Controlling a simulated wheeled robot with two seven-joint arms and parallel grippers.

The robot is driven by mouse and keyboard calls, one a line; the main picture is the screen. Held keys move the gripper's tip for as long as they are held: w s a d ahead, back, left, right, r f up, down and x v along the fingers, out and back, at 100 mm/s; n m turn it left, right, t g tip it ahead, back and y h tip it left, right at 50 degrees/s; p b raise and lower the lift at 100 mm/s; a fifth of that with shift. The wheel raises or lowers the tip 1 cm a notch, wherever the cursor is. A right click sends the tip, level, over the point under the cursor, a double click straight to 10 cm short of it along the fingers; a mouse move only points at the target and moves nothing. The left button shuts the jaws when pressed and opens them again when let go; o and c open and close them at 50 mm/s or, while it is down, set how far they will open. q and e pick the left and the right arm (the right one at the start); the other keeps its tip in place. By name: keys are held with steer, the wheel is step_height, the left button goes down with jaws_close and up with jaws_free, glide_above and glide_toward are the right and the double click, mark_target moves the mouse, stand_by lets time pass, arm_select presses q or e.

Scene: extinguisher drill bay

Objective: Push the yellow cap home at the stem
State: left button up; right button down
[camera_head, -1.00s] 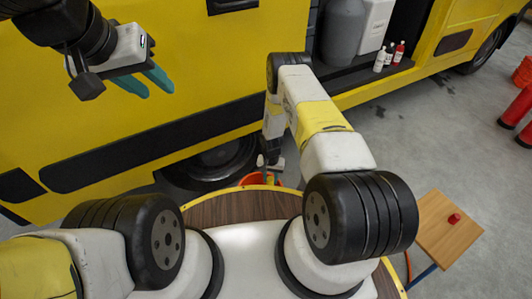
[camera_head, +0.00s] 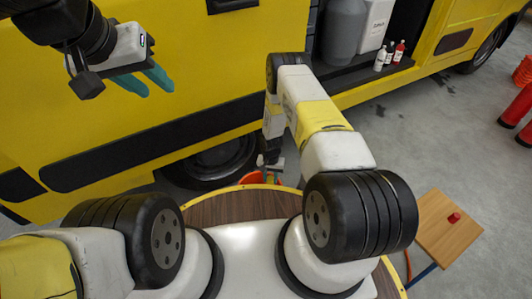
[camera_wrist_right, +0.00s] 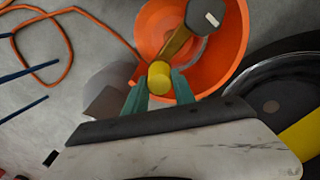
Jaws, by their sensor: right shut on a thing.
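The yellow cap (camera_wrist_right: 159,74) is a short cylinder held between the teal fingertips of my right gripper (camera_wrist_right: 158,90), which is shut on it. The cap is in front of an orange round container (camera_wrist_right: 226,62). A brownish-yellow bar (camera_wrist_right: 176,42) with a dark grey end meets the cap's upper edge in the picture; I cannot tell whether they touch or whether this is the stem. In the head view my right gripper (camera_head: 270,162) is small and partly hidden, and the cap does not show. My left gripper (camera_head: 157,88) is open and empty at upper left, before the yellow truck.
An orange hose (camera_wrist_right: 66,40) and thin blue bars (camera_wrist_right: 25,72) lie left in the wrist view. A dark wheel (camera_wrist_right: 275,95) is at right. A wooden stool (camera_head: 440,238) with a red object (camera_head: 454,217) stands right. Red cylinders (camera_head: 518,108) stand on open grey floor.

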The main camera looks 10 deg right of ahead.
steer(key=shift+f, duration=0.65)
steer(key=c, duration=1)
jaws_free()
steer(key=shift+o, duration=0.2)
steer(key=shift+r, duration=0.15)
